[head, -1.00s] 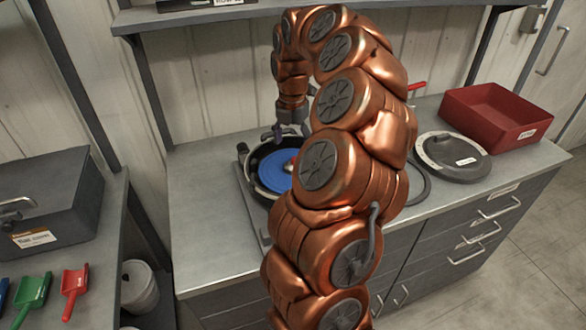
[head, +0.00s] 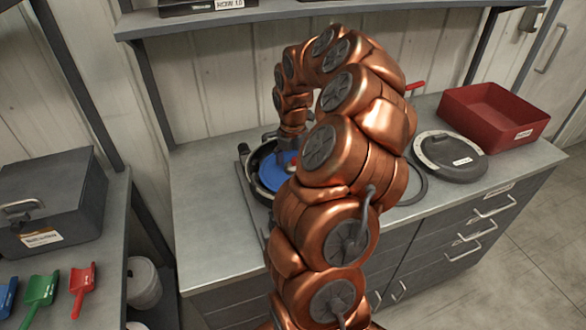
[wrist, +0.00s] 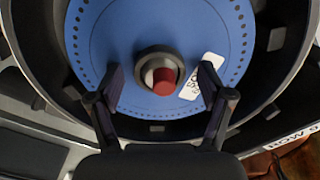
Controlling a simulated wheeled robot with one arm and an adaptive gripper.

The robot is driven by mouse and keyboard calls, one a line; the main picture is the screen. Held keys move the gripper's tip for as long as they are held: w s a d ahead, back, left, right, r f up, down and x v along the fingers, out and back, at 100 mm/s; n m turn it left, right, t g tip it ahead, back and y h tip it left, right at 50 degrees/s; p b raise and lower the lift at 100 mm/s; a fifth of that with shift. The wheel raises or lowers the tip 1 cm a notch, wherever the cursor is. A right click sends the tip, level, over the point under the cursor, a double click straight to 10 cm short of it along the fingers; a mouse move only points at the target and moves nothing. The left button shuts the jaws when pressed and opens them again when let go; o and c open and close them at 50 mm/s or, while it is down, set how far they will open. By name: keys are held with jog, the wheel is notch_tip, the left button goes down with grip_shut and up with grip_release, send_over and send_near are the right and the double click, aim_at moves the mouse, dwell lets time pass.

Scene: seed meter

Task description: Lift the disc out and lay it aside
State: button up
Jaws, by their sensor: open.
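The blue disc (head: 268,172) lies inside the round dark housing (head: 256,184) on the counter. In the wrist view the disc (wrist: 110,45) has small holes around its edge, a white label and a central hub (wrist: 160,70) with a red part in it. My gripper (wrist: 160,82) is open above the disc, with one finger on each side of the hub. Nothing is between the fingertips except the hub seen beyond them; I cannot tell whether they touch the disc. In the head view my arm covers the right part of the disc and housing.
A dark round lid (head: 452,160) and a red bin (head: 493,115) stand on the right of the counter. A black ring (head: 412,188) lies before the lid. The counter's left part (head: 203,215) is clear. A shelf (head: 330,12) runs above.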

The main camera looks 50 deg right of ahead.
jog(key=shift+c, duration=0.3)
jog(key=c, duration=1.2)
jog(key=shift+o, duration=0.2)
notch_tip(320, 180, up, 10)
jog(key=b, duration=0.3)
jog(key=shift+r, duration=0.1)
notch_tip(320, 180, up, 7)
jog(key=p, duration=0.5)
dwell(0.7)
